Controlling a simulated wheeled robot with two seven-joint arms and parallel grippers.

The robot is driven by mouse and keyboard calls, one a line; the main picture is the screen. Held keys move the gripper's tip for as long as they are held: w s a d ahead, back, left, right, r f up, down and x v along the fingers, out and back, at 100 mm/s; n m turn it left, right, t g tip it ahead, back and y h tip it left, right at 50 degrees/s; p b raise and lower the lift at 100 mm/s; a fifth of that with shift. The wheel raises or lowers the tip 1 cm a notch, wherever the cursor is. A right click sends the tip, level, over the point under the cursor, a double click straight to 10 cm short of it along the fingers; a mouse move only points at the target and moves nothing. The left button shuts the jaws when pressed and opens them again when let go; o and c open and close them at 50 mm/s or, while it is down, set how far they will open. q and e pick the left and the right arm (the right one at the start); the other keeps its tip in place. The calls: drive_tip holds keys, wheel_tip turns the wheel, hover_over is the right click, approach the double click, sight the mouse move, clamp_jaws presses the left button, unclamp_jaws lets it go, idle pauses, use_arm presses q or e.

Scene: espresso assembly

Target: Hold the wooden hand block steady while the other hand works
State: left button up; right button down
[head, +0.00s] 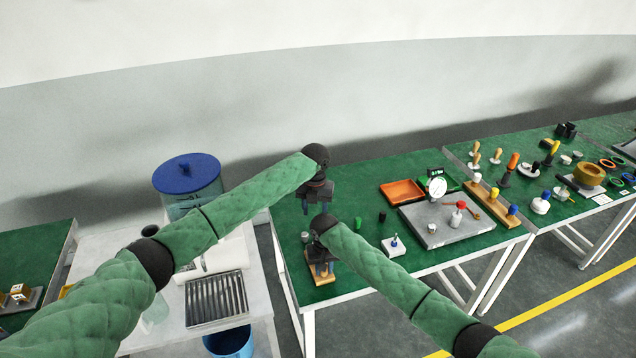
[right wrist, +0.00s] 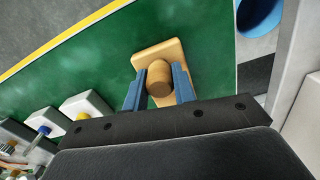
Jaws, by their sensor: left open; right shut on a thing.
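The wooden hand block has a pale tan base (head: 312,275) on the green table near its left front corner. In the right wrist view its base (right wrist: 150,53) lies flat and a round wooden post (right wrist: 159,80) rises from it. My right gripper (head: 322,268) is shut on the post, with a blue finger (right wrist: 184,82) on either side. The gripper hides much of the block in the head view. My left gripper (head: 318,208) is open, pointing down above the table, farther back than the right one. I see nothing between its fingers.
A small grey cylinder (head: 305,237) stands close to the block. A blue bin (head: 230,341) stands at the lower left.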

drive_tip(key=c, duration=1.1)
unclamp_jaws()
drive_tip(key=shift+o, duration=0.2)
